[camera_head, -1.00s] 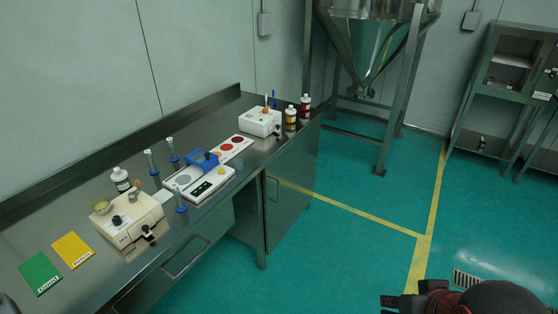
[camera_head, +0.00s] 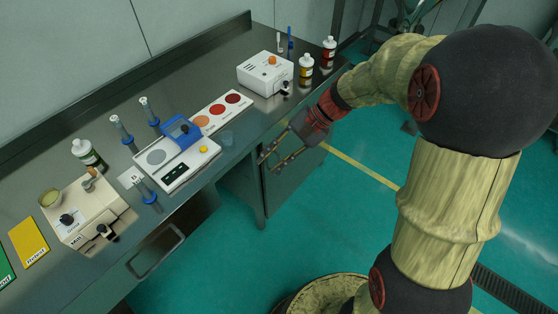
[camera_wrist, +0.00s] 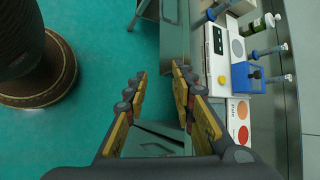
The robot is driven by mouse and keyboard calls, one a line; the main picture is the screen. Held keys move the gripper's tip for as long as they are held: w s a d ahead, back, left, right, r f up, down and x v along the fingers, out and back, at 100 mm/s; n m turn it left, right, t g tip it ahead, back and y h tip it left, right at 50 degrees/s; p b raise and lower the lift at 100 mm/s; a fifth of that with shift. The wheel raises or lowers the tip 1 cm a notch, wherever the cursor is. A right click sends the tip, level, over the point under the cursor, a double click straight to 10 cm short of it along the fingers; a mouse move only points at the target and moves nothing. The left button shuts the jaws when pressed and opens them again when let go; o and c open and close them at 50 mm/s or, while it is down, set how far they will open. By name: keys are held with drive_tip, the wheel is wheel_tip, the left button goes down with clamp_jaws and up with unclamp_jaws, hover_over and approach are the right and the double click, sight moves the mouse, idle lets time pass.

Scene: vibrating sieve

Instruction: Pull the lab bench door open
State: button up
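The lab bench (camera_head: 82,113) has a dark grey cabinet door (camera_head: 288,182) below its right part, and the door looks shut. My gripper (camera_head: 268,162) is in front of the upper part of this door, with its fingers pointing left toward its handle side. In the wrist view my gripper (camera_wrist: 159,72) has its two yellow-padded fingers apart, with nothing seen held between them.
A drawer handle (camera_head: 157,252) sticks out at the bench front. The benchtop holds a blue-and-white device (camera_head: 180,150), a white box (camera_head: 265,72), a beige device (camera_head: 88,212) and bottles. Green floor (camera_head: 228,262) lies open before the bench.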

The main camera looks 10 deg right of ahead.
drive_tip(key=w+d+f+m+t+y+p, duration=0.1)
drive_tip(key=w+d+f+m+t+y, duration=0.2)
drive_tip(key=w+f, duration=0.4)
drive_tip(key=w+d+f+m+t+y, duration=0.1)
drive_tip(key=w+f+m+y, duration=0.2)
drive_tip(key=w+f+m, duration=0.25)
drive_tip(key=w+d+f+m+t+h, duration=0.1)
drive_tip(key=w+d+f+m+t, duration=0.15)
drive_tip(key=f, duration=0.45)
drive_tip(key=w+d+f+m+t+p, duration=0.1)
drive_tip(key=d+f+m+t, duration=0.25)
drive_tip(key=f, duration=0.35)
drive_tip(key=w+d+f+m+t+h, duration=0.1)
drive_tip(key=w+d+f+m+t, duration=0.2)
drive_tip(key=f, duration=0.4)
drive_tip(key=shift+m, duration=0.35)
drive_tip(key=x, duration=0.4)
drive_tip(key=b+x, duration=0.1)
drive_tip(key=x, duration=0.1)
drive_tip(key=shift+s+a+r, duration=0.2)
drive_tip(key=shift+a+r, duration=0.1)
drive_tip(key=shift+a, duration=0.15)
clamp_jaws()
